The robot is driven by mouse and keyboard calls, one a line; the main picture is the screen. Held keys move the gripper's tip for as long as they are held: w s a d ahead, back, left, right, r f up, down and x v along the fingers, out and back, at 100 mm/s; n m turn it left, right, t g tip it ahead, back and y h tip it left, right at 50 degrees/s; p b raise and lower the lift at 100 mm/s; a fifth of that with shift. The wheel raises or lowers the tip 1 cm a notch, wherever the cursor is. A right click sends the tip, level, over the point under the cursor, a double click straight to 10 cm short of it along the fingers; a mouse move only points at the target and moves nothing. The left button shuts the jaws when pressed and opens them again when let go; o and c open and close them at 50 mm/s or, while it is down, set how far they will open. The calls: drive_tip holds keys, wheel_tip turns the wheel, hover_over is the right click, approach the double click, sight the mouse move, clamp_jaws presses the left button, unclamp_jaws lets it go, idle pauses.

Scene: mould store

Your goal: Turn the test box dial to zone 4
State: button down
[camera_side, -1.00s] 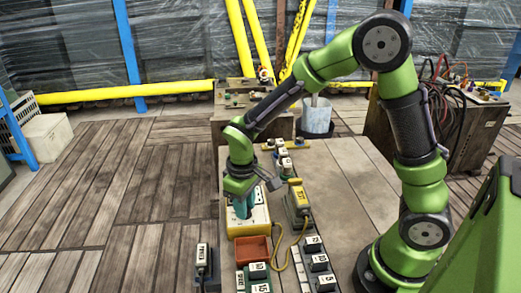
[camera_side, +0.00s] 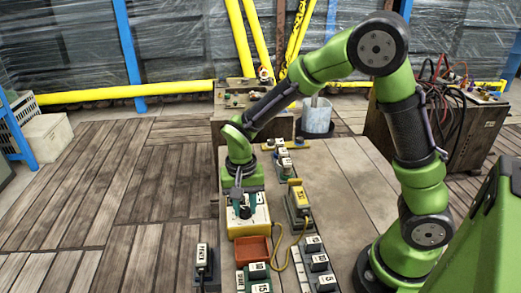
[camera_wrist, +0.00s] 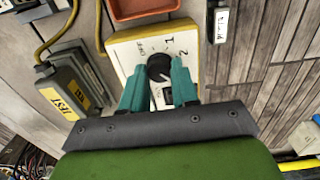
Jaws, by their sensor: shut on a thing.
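The test box (camera_side: 247,228), a white-topped box with yellow sides, stands on the table below my gripper. In the wrist view its white top (camera_wrist: 133,50) carries a black round dial (camera_wrist: 159,67) and printed numbers, of which 1 and 2 are readable. My gripper (camera_wrist: 160,75) points down at the box with its teal fingers on either side of the dial, shut on it. In the side view the gripper (camera_side: 245,212) covers most of the dial. The fingers hide part of the markings, so I cannot tell which zone the dial points at.
An orange tray (camera_side: 253,249) adjoins the box at the front. A grey tester with a yellow TEST label (camera_side: 300,199) and a yellow cable stands to the right. Labelled blocks (camera_side: 314,244) stand in front. A small labelled block (camera_side: 202,256) is front left.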

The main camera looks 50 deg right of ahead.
sight(243, 209)
drive_tip(key=shift+m, duration=1.3)
drive_tip(key=c, duration=0.8)
unclamp_jaws()
drive_tip(key=shift+c, duration=0.2)
drive_tip(key=shift+r, duration=0.1)
wheel_tip(243, 209, up, 17)
drive_tip(key=shift+w, duration=0.2)
drive_tip(key=shift+a, duration=0.1)
